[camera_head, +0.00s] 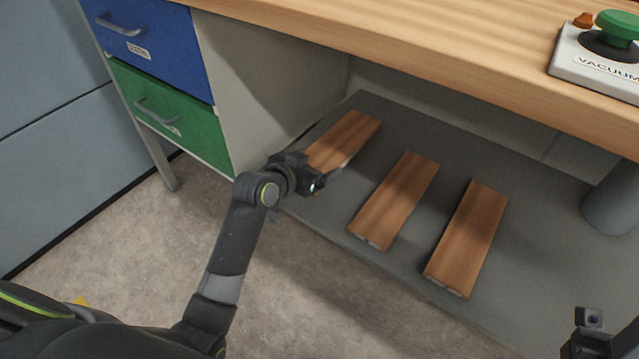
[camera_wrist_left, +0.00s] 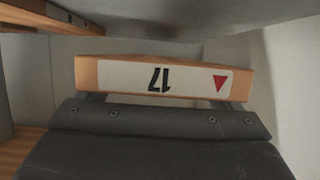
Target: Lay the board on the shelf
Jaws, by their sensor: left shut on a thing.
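My left gripper (camera_head: 308,172) is shut on the near end of a brown wooden board (camera_head: 346,139). In the left wrist view the board's end (camera_wrist_left: 90,72) fills the middle, with a white label reading 17 and a red triangle, upside down. My left gripper (camera_wrist_left: 165,98) grips it from below in that picture. The held board is over the left part of the grey shelf (camera_head: 330,220) under the worktop. A gap shows between board and shelf in the wrist view, so it seems slightly raised. My right gripper's fingers are not visible.
Two more boards, a middle one (camera_head: 396,200) and a right one (camera_head: 467,238), lie slanted on the shelf. The wooden worktop (camera_head: 400,60) overhangs it. A drawer unit (camera_head: 170,120) stands left. A grey cylinder (camera_head: 612,205) stands at the shelf's right.

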